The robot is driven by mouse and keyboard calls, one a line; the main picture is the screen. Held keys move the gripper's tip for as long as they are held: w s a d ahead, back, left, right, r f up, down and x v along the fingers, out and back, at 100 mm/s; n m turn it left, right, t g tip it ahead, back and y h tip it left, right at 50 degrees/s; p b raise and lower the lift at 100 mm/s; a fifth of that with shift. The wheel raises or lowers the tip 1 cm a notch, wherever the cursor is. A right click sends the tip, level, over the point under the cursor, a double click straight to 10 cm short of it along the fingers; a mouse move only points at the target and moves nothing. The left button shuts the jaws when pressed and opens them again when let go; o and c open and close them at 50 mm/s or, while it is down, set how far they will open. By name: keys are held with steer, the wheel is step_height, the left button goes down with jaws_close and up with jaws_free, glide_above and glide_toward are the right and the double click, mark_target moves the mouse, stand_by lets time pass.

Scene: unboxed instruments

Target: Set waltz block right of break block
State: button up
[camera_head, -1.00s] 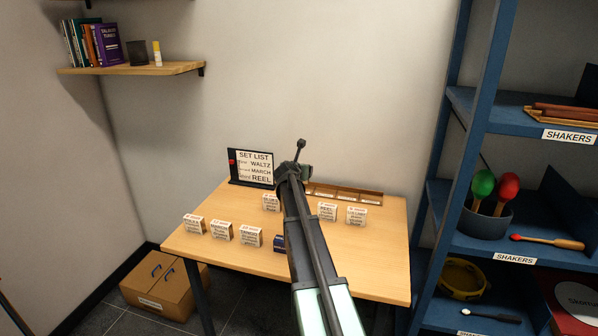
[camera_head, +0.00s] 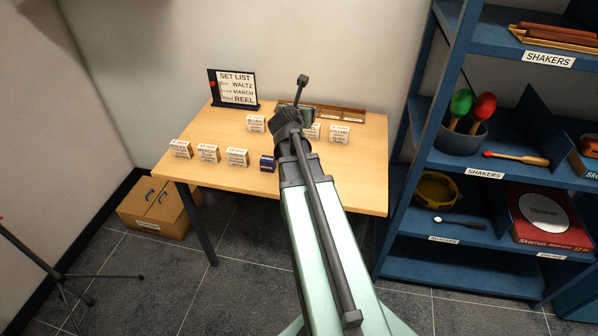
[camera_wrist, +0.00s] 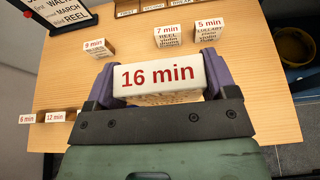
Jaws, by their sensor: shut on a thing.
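My gripper (camera_wrist: 160,80) is shut on a white block (camera_wrist: 160,74) whose top reads "16 min" in red. Its name side is hidden. In the head view my arm hides this block; a dark blue finger of my gripper (camera_head: 267,163) shows beside the arm, above the table front. Three white blocks (camera_head: 208,153) stand in a row at the front left. A "9 min" block (camera_wrist: 98,47) stands farther back, left of a "7 min" block (camera_wrist: 167,37) that reads REEL and a "5 min" block (camera_wrist: 210,30). I cannot tell which blocks are waltz and break.
The wooden table (camera_head: 340,180) has bare room at the front right. A set list stand (camera_head: 235,88) and a long wooden tray (camera_head: 345,113) stand at its back. A blue shelf (camera_head: 400,240) with shakers rises on the right. A cardboard box (camera_head: 155,208) lies on the floor.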

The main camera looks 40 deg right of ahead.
steer(key=shift+s+a, duration=0.2)
steer(key=shift+s, duration=0.1)
step_height(320, 180, down, 21)
steer(key=b, duration=2)
steer(key=shift+w+d+r+b, duration=0.1)
steer(key=shift+r+b, duration=0.05)
steer(key=shift+b, duration=0.15)
steer(key=shift+r+p, duration=0.3)
steer(key=shift+f, duration=0.2)
steer(key=o, duration=0.9)
steer(key=shift+c, duration=0.2)
steer(key=shift+r, duration=0.15)
